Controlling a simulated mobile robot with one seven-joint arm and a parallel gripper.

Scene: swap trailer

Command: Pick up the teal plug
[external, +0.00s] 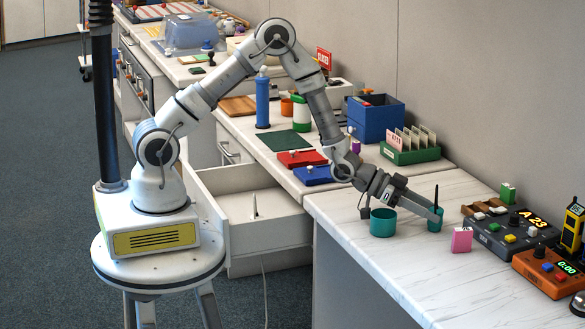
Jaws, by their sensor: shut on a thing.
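My gripper (433,212) reaches down from the left and is shut on the teal plug. The fingers cover part of the plug's upper side. Whether the plug touches the countertop or hangs just above it, I cannot tell. A wider teal cup (383,222) stands on the counter to the left of the plug, below my wrist.
A pink block (461,240) stands just right of the plug. Control boxes, one grey (484,236) and one orange (540,277), are farther right. A green card holder (409,154) stands behind. An open drawer (226,209) juts out left. The counter's front strip is clear.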

